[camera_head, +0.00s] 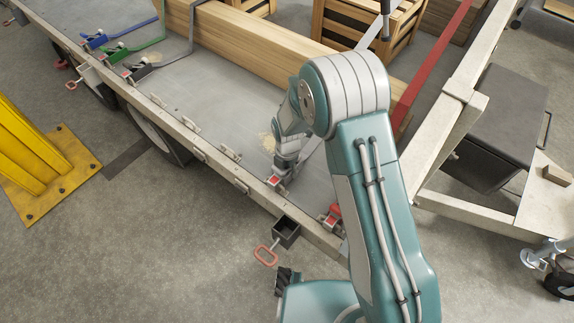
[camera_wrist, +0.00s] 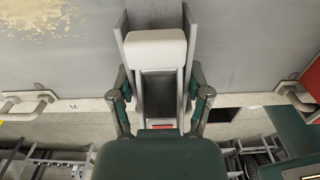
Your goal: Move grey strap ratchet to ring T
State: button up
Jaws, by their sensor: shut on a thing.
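A grey ratchet (camera_wrist: 157,50) with a pale handle and a grey strap behind it sits between my gripper's fingers (camera_wrist: 160,100) in the wrist view. My gripper (camera_head: 284,168) is shut on it, low over the trailer's side rail. In the head view, a red-and-white end of this ratchet (camera_head: 275,181) shows at the rail's edge; my arm hides much of it. Another grey strap (camera_head: 190,35) with a dark ratchet (camera_head: 140,72) lies at the left.
Blue (camera_head: 95,40) and green (camera_head: 118,54) ratchets lie at the far left of the deck. A red ratchet (camera_head: 333,215) is right of my gripper. A long wooden beam (camera_head: 250,48) crosses the deck. A yellow post (camera_head: 32,150) stands on the floor at left.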

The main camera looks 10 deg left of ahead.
jog(key=o, duration=1.4)
jog(key=shift+f, duration=0.1)
jog(key=shift+c, duration=0.2)
notch_tip(320, 180, up, 12)
